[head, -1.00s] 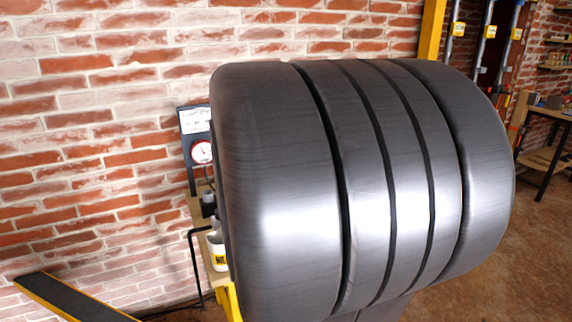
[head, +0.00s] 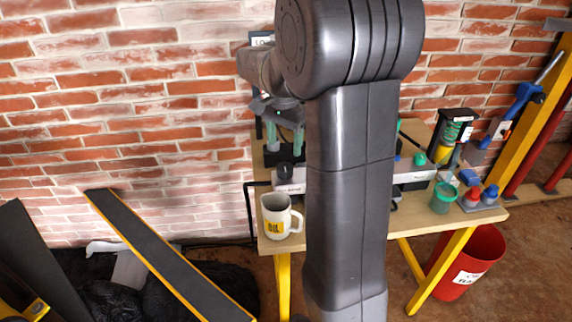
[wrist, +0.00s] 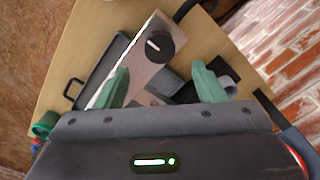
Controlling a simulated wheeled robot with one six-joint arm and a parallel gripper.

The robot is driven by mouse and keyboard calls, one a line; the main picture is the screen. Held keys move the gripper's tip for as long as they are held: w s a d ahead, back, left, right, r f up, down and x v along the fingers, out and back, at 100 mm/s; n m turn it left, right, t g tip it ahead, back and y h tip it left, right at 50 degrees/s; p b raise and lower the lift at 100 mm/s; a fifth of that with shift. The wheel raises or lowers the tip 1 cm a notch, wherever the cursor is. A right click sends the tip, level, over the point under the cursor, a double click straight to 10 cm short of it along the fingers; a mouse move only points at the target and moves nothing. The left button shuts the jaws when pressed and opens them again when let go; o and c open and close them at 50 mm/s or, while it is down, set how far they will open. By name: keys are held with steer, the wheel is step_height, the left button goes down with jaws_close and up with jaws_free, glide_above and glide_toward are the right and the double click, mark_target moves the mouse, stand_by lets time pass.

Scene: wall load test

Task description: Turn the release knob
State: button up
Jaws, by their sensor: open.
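A round black knob (wrist: 157,46) with a white pointer line sits on a pale box (wrist: 128,70) in the wrist view. I take it for the release knob; no label on it can be read. In the head view a dark knob (head: 285,170) shows on the pale box (head: 291,187) at the left part of the bench. My gripper (head: 286,138) has green fingers and hangs above the box. In the wrist view my gripper (wrist: 161,70) is open and empty, its fingers spread apart, with the knob beyond the gap. My arm hides the middle of the bench.
The wooden bench (head: 410,224) holds a white mug (head: 275,217) at its front left edge. A green jar (head: 443,198) and small red and blue bottles stand at the right. A red bin (head: 478,262) is on the floor. A dark ramp (head: 165,255) lies at the left.

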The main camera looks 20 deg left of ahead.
mark_target(285, 167)
step_height(285, 167, down, 8)
steer(key=shift+r+b, duration=0.1)
steer(key=shift+b, duration=0.25)
steer(key=shift+c, duration=0.4)
steer(key=c, duration=0.9)
